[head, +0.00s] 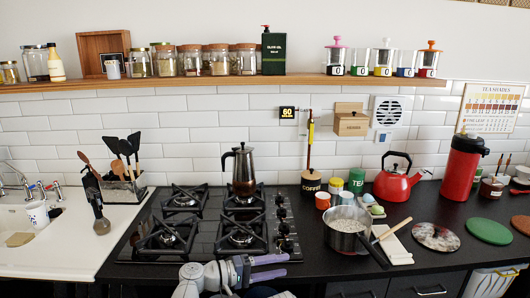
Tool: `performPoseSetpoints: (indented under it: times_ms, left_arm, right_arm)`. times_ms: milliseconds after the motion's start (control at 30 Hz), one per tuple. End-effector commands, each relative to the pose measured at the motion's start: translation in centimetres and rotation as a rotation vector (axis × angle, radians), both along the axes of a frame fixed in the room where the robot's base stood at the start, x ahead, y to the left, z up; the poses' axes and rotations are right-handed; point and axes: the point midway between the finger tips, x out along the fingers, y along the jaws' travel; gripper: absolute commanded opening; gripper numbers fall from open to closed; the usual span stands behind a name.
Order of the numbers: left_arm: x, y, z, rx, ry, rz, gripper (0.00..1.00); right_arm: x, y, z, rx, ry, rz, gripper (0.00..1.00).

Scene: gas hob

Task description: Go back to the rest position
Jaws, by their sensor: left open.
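My left gripper (270,267) is at the bottom centre of the head view, with its two purple fingers pointing right. The fingers are apart and nothing shows between them. It is in front of the gas hob (208,216), near the counter's front edge. A moka pot (243,172) with a dark base stands upright on the hob's back right burner. The other burners look empty. My right gripper does not show.
A saucepan (346,236) with pale contents stands right of the hob, its dark handle pointing towards the front. A red kettle (394,181), a red flask (461,166) and round mats (436,237) are further right. Utensils (122,168) and a sink (22,235) are left.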

Motion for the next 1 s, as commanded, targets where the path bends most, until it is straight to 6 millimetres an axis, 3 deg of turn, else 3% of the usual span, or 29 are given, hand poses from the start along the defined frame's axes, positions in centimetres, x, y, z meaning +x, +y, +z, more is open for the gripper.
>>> performPoseSetpoints:
  times_ms: [267, 533, 700, 800, 1000]
  left_arm:
    - [-1.2, 0.5, -3.7, 0.177, 0.006, -0.03, 0.53]
    - [-3.4, 3.1, -10.0, 0.502, 0.028, -0.083, 0.53]
    - [-5.7, 7.8, -15.2, 0.836, 0.067, -0.133, 0.53]
    - [-6.8, 11.1, -17.3, 1.017, 0.097, -0.155, 0.53]
    - [-8.6, 16.8, -19.3, 1.297, 0.15, -0.185, 0.53]
  right_arm:
    - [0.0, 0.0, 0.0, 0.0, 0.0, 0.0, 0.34]
    - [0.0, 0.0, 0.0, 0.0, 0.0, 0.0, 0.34]
    - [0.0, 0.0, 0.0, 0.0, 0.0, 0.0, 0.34]
    - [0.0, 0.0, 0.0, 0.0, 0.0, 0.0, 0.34]
    - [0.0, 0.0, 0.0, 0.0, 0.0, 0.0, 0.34]
